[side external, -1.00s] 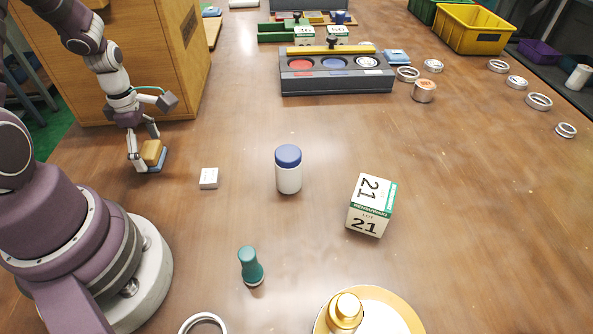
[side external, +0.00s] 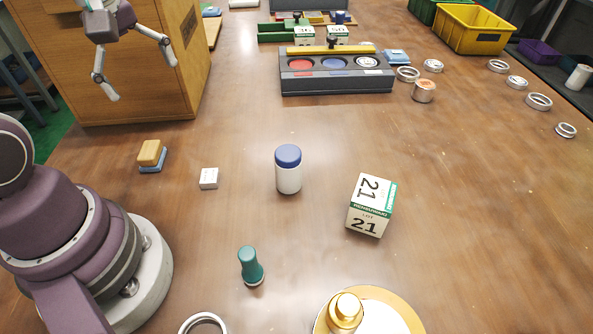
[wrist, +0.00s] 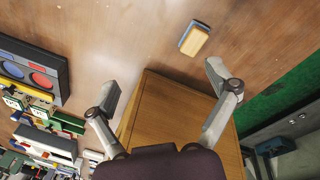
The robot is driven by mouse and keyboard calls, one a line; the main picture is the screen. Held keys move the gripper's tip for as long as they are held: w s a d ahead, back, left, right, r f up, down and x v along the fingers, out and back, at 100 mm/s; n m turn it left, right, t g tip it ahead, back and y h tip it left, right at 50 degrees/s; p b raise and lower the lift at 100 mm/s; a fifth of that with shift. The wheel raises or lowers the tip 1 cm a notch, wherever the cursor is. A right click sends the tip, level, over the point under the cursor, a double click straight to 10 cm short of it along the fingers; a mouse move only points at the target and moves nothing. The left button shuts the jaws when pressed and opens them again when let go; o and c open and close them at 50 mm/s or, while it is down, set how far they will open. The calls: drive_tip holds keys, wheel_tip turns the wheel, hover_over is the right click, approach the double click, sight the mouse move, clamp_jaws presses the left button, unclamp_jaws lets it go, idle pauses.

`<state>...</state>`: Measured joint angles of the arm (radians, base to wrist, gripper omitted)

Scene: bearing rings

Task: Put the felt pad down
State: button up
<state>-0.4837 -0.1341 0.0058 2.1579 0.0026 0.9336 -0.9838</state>
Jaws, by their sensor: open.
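The felt pad appears to be the tan block (side external: 150,152) lying on a thin blue piece (side external: 152,167) on the table at the left, near the wooden cabinet. Which layer is the felt cannot be told for sure. In the wrist view the tan block (wrist: 194,41) and the blue layer (wrist: 182,35) lie at the top, beyond my fingertips. My gripper (side external: 143,70) is open and empty, raised in front of the cabinet, above and apart from the block. Its spread fingers also show in the wrist view (wrist: 163,78).
The wooden cabinet (side external: 140,60) stands behind my gripper. A small white box (side external: 209,178) lies right of the block. A blue-capped bottle (side external: 288,170), a numbered carton (side external: 371,206) and a green stamp-like piece (side external: 250,266) stand further right. The table's middle right is clear.

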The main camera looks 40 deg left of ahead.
drive_tip(key=s+d+r+m+t, duration=0.1)
drive_tip(key=d+m, duration=0.4)
drive_tip(key=m, duration=0.3)
drive_tip(key=s+d+r+m+t+h, duration=0.1)
drive_tip(key=d+r+m+t, duration=0.1)
drive_tip(key=d+m, duration=0.3)
drive_tip(key=m, duration=0.3)
drive_tip(key=shift+m+t, duration=0.3)
drive_tip(key=shift+m, duration=0.1)
